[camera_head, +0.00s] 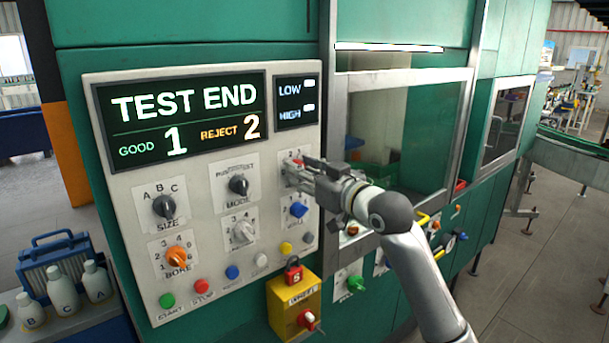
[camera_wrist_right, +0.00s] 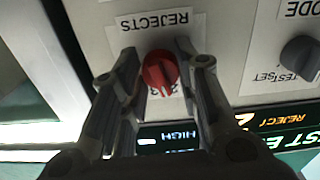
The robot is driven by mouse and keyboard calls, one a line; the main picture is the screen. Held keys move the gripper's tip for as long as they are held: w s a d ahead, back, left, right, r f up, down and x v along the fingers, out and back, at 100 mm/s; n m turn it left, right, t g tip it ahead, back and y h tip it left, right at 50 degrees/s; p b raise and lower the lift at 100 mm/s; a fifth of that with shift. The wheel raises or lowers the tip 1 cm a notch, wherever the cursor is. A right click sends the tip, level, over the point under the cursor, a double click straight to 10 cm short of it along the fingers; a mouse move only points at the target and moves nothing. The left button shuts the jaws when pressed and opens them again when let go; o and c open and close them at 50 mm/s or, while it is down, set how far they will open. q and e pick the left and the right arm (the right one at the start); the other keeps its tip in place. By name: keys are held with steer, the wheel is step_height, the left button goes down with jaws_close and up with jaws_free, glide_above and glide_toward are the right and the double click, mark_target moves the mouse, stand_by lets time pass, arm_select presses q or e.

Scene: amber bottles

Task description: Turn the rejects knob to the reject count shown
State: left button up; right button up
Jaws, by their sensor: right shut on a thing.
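The rejects knob (camera_wrist_right: 160,72) is red and sits on a white label reading REJECTS, upside down in the right wrist view. Its digits are partly covered, so I cannot tell which one it points at. My right gripper (camera_wrist_right: 158,82) has one finger on each side of the knob and is shut on it. In the head view the right gripper (camera_head: 294,172) hides most of the knob. The display (camera_head: 185,118) reads TEST END, GOOD 1, REJECT 2. My left gripper is not in view.
Close by on the panel are the black MODE knob (camera_head: 238,185), a blue knob (camera_head: 298,209), a grey knob (camera_head: 243,232) and the orange BORE knob (camera_head: 176,257). A yellow lockout box (camera_head: 294,305) juts out below. White bottles (camera_head: 62,287) stand lower left.

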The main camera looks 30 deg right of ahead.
steer(key=shift+n, duration=0.6)
steer(key=o, duration=1)
steer(key=shift+s, duration=0.1)
steer(key=s, duration=0.8)
steer(key=s+d, duration=0.1)
steer(key=s, duration=0.2)
steer(key=shift+s, duration=0.4)
